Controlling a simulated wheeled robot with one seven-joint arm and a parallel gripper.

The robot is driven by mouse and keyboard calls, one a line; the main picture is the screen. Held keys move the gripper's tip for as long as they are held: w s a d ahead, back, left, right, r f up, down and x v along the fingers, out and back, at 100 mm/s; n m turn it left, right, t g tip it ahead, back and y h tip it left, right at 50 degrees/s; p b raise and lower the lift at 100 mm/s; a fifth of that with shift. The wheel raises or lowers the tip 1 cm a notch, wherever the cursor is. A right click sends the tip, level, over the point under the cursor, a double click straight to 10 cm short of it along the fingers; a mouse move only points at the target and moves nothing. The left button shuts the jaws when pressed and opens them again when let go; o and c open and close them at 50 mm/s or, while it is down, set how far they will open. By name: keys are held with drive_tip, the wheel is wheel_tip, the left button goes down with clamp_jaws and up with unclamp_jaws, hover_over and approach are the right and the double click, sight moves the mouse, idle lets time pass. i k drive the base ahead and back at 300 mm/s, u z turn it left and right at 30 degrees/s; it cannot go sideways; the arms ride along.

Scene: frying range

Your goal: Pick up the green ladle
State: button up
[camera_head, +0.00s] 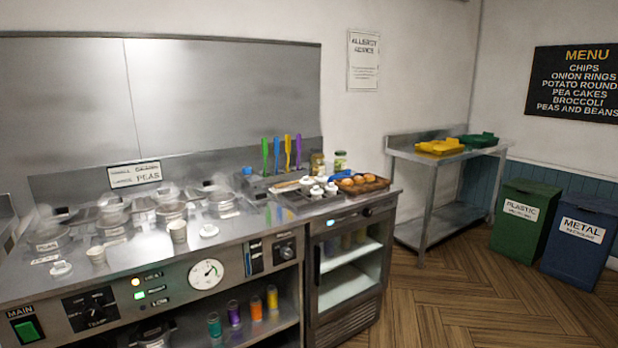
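A green handle (265,155), likely the green ladle, stands upright at the back right of the steel counter. It is the leftmost in a row of coloured handles: a blue one (277,154), a purple one (287,151) and a yellow-orange one (298,150). Their lower ends go down into or behind a grey metal holder (258,186), so the ladle's bowl is hidden. My gripper is not in view.
Several pots (113,208) crowd the range's left half. A basket of round brown food (362,184) and small white-lidded containers stand right of the holder. A steel side table (452,155) holds yellow and green trays. The wooden floor (430,290) at right is clear.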

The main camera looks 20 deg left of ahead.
sight(264, 140)
drive_tip(key=z, duration=0.1)
drive_tip(key=i, duration=1.75)
drive_tip(key=u, duration=0.95)
drive_tip(key=i, duration=0.95)
drive_tip(key=u, duration=1.1)
drive_tip(key=i, duration=0.65)
drive_tip(key=u, duration=0.45)
